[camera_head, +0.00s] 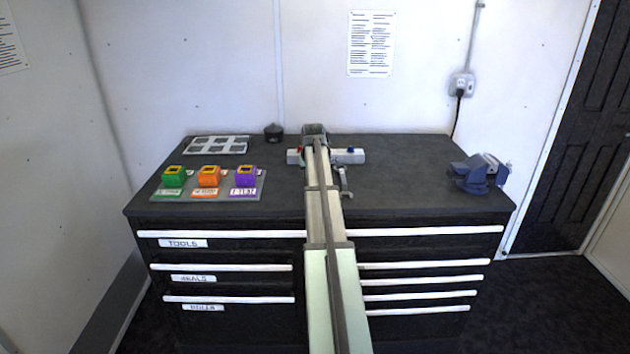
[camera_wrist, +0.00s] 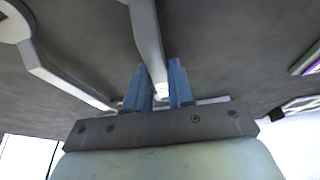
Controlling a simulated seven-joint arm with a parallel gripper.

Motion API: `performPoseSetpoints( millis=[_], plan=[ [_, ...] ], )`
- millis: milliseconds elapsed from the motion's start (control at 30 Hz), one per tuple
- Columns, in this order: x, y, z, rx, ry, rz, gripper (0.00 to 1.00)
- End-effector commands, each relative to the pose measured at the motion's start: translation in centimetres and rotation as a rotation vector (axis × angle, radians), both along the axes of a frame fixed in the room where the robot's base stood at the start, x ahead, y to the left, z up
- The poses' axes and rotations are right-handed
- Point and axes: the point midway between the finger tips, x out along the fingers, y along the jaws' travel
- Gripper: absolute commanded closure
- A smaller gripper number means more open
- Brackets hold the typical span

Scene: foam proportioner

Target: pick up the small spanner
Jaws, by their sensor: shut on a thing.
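In the wrist view my gripper (camera_wrist: 158,66) has its two blue fingers closed on either side of a grey metal bar, which I take to be the small spanner (camera_wrist: 147,30). The bar runs from between the fingers to the top edge, where its far end is cut off. A second grey tool (camera_wrist: 65,75) with a rounded head lies to the left, apart from the fingers. In the head view my arm hides the fingers and the held spanner. A grey spanner-like piece (camera_head: 343,181) shows just right of my arm; I cannot tell which tool it is.
A white fitting (camera_head: 349,156) with red and blue parts lies behind my arm on the dark bench (camera_head: 420,185). Green, orange and purple blocks (camera_head: 209,176) stand on a tray at left. A blue vise (camera_head: 470,175) is at right. Bench space before the vise is clear.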

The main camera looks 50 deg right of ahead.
Motion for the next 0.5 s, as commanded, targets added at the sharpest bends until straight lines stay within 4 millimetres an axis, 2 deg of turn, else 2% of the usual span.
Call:
performPoseSetpoints(
  millis=[267,367,500],
  plan=[
    [0.0,0.0,0.3,-0.001,-0.001,0.0,1.0],
    [0.1,0.0,1.1,-0.001,-0.001,0.0,1.0],
    [0.1,-0.1,3.4,-0.002,-0.002,0.0,1.0]
  ],
)
